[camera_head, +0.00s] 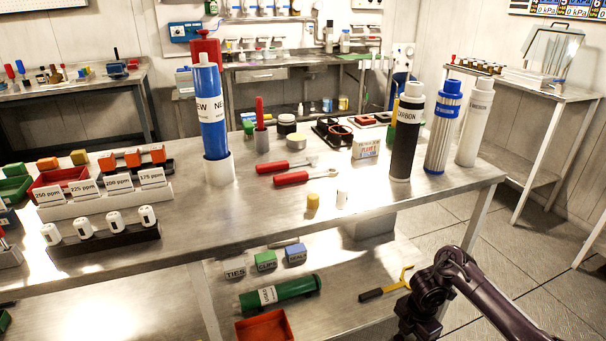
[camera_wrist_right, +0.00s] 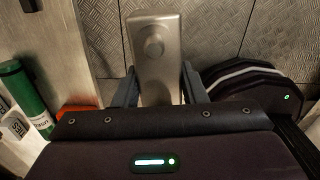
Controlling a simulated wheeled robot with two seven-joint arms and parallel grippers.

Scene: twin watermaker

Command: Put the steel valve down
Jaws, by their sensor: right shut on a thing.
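The steel valve (camera_wrist_right: 153,75) is a grey metal block with a round knob on its face, in the right wrist view. My right gripper (camera_wrist_right: 158,90) is shut on it, one dark finger on each side. Textured floor shows beyond it, and it looks clear of any surface. In the head view my right arm comes in at the lower right, in front of the bench; its gripper and the valve do not show there. My left gripper is in neither view.
The steel bench top (camera_head: 265,215) carries filter cylinders, red-handled tools, bins and small jars; its front middle has bare room. The lower shelf (camera_head: 335,270) holds a green cylinder (camera_head: 280,292), a yellow-and-black tool (camera_head: 385,288), small labelled boxes and an orange tray (camera_head: 265,328).

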